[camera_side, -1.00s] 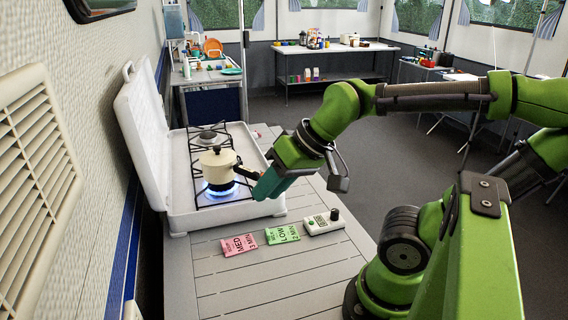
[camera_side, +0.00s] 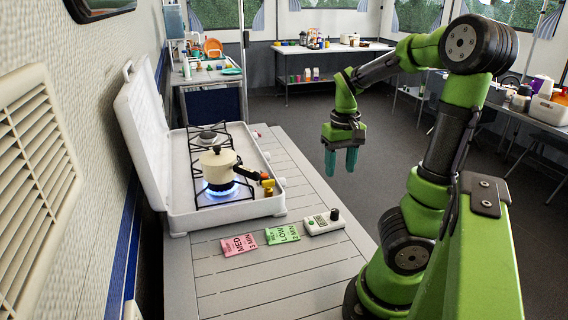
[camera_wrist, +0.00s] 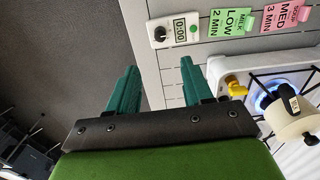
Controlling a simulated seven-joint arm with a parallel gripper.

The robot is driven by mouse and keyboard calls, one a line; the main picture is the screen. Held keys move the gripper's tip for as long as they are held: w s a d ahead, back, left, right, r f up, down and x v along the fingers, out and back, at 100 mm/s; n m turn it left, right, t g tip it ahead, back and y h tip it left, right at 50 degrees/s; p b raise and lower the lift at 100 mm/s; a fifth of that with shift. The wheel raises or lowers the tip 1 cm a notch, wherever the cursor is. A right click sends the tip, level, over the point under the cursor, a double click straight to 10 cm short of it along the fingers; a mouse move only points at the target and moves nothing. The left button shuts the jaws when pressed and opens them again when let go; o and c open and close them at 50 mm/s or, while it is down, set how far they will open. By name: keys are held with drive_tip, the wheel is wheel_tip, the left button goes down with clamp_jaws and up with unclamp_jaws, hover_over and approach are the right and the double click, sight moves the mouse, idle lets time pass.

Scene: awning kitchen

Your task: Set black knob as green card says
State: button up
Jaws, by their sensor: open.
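A small white timer (camera_side: 324,223) lies on the grey slatted table with a black knob (camera_side: 334,214) at its right end. In the wrist view its display (camera_wrist: 180,29) reads 0:00, beside the black knob (camera_wrist: 160,33) and a green button. The green card (camera_side: 282,234), left of the timer, reads LOW, 2 MIN; it also shows in the wrist view (camera_wrist: 232,22), with MILK. My gripper (camera_side: 341,163) is open and empty, fingers down, raised away from the timer. Its fingertips (camera_wrist: 158,64) are apart, with nothing between them.
A pink card (camera_side: 239,245) reading MED, 3 MIN lies left of the green one. A cream pot (camera_side: 217,167) sits over a blue flame on the white stove (camera_side: 230,212). A yellow stove knob (camera_wrist: 236,88) is at its front. The table before the cards is clear.

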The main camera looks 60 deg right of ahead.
sight(335, 210)
wheel_tip(335, 210, down, 13)
drive_tip(key=shift+f, duration=0.2)
idle(0.4)
clamp_jaws()
